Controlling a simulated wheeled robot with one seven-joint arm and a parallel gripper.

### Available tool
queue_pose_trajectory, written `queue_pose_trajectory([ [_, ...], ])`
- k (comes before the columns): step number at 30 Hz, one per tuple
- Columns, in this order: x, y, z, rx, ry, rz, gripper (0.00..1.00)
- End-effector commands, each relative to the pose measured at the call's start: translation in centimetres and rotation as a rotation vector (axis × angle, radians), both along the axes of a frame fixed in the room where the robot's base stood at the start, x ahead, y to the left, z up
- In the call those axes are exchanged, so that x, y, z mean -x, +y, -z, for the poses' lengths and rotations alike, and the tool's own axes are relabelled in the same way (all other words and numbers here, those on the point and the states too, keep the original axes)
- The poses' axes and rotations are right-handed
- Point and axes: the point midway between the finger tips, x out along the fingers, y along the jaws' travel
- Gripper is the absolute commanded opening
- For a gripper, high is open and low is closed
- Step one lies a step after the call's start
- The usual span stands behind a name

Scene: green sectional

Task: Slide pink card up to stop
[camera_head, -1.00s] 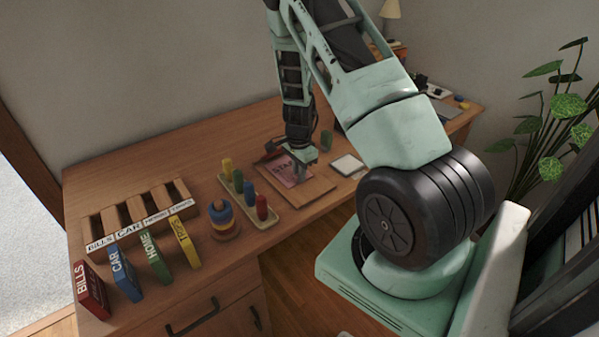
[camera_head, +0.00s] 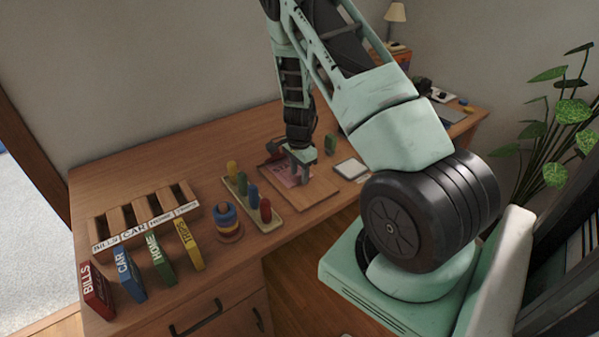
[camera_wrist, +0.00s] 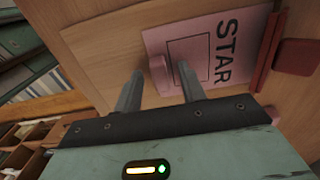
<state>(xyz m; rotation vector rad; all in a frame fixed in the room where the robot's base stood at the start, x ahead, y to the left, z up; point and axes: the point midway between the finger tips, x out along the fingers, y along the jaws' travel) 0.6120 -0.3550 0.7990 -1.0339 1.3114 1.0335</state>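The pink card (camera_wrist: 203,45) lies flat on a wooden board (camera_wrist: 100,38) and carries the letters "STAR" and a drawn outline. A raised pink tab (camera_wrist: 158,74) stands at the card's edge. A dark red strip (camera_wrist: 267,50) crosses the board just beyond the lettered end, with a narrow strip of the card between it and the letters. My gripper (camera_wrist: 160,76) is open, with one finger on each side of the tab and visible gaps. In the head view my gripper (camera_head: 301,166) is low over the board (camera_head: 316,191) and partly hides the card (camera_head: 284,172).
A peg tray (camera_head: 266,225) with coloured pegs and a ring stacker (camera_head: 228,222) stand left of the board. Labelled blocks and a slotted rack (camera_head: 150,219) are farther left. A white square pad (camera_head: 350,168) lies close on the right. The desk behind is mostly clear.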

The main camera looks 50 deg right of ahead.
Motion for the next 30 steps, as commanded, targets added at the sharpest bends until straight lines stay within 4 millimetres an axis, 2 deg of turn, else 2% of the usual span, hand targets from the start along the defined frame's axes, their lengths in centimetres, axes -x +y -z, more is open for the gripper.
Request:
queue_pose_trajectory([
  [7,0.0,0.0,-0.3,0.000,-0.001,0.000,0.41],
  [11,-0.1,0.0,-1.6,0.002,-0.003,-0.001,0.41],
  [24,-0.1,0.0,-11.6,0.002,-0.005,-0.003,0.41],
  [30,-0.1,0.0,-15.3,0.002,-0.004,-0.002,0.41],
])
